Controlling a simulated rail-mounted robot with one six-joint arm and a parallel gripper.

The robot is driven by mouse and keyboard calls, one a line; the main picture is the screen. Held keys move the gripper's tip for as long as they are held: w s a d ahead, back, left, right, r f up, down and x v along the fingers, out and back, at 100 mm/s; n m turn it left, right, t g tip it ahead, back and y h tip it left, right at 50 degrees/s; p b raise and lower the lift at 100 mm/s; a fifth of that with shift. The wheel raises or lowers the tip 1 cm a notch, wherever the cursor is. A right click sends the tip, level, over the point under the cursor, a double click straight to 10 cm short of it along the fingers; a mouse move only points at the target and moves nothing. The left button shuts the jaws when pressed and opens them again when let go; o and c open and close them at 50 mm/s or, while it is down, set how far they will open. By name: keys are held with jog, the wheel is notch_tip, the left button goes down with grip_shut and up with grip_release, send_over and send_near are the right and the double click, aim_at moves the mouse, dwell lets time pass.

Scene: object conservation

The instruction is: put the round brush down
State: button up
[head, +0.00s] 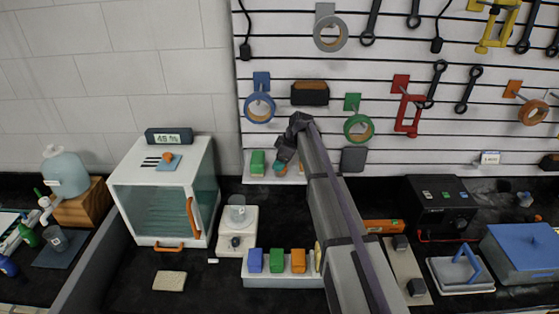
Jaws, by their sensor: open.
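My gripper (285,157) is at the end of my arm, at the small pale ledge (267,180) below the pegboard wall. It is open, and its fingers are small and dark in this view. A teal and orange piece (280,170) shows directly under the fingertips, partly hidden by them. I cannot tell whether it touches them or whether it is the round brush. A green block (257,162) stands on the same ledge just to the left. No other thing can be surely named as the round brush.
A white glass-fronted cabinet (165,190) stands at left, beside a small white scale (237,230). A white rack (285,282) with blue, green and orange blocks is in front. Tape rolls and tools hang on the pegboard (290,60). My arm hides part of the bench.

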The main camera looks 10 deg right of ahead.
jog(key=p+v, duration=0.4)
jog(key=v, duration=0.2)
jog(key=s+a+m+g+h, duration=0.1)
jog(key=s+m, duration=0.5)
jog(key=s, duration=1.2)
jog(key=s+a+f+m+g+h, duration=0.1)
jog(key=s+m+h, duration=0.2)
jog(key=s, duration=1.4)
jog(key=m, duration=0.3)
jog(key=shift+s+a+f+m, duration=0.15)
jog(key=shift+s+f+m, duration=0.15)
jog(key=shift+s, duration=0.1)
